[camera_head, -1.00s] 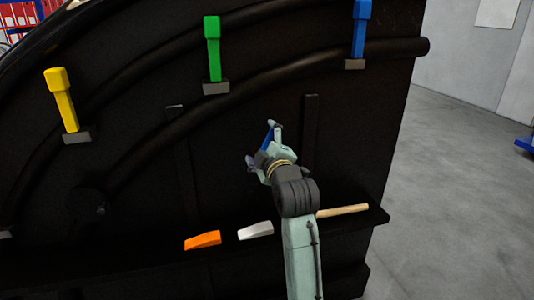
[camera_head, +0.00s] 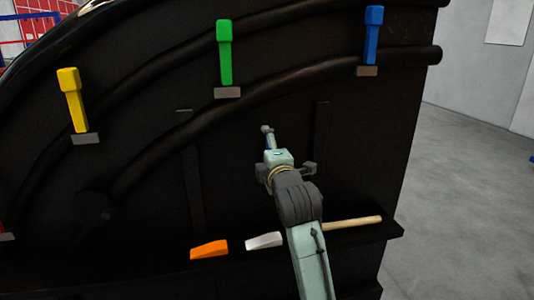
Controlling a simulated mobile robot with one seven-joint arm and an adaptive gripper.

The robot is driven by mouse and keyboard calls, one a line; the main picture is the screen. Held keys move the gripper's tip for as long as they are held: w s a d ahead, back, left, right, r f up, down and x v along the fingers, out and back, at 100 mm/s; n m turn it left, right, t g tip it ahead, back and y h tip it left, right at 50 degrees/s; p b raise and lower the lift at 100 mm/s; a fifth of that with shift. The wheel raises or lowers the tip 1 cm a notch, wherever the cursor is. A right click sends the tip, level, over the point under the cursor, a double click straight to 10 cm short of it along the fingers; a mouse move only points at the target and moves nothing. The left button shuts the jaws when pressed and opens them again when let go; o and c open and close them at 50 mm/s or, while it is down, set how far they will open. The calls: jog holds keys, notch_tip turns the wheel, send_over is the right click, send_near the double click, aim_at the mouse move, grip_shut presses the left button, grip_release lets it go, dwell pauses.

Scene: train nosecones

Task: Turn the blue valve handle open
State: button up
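The blue valve handle (camera_head: 373,36) stands upright on a grey base (camera_head: 367,71) at the upper right of the black panel, by the curved pipe. My gripper (camera_head: 267,135) is in front of the middle of the panel, below and to the left of the blue handle and clearly apart from it. Its fingers point away from the camera and are small and partly hidden by the wrist, so I cannot tell whether they are open or shut. Nothing blue from the valve is at the gripper.
A green handle (camera_head: 224,55) and a yellow handle (camera_head: 72,100) stand to the left. A thick pipe (camera_head: 300,75) curves across. Open floor (camera_head: 470,150) lies right.

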jog(key=shift+d+r, duration=0.1)
jog(key=shift+r, duration=0.15)
jog(key=o, duration=1.3)
jog(key=shift+o, duration=1.4)
jog(key=shift+f, duration=0.15)
jog(key=v, duration=1.2)
jog(key=shift+a, duration=0.2)
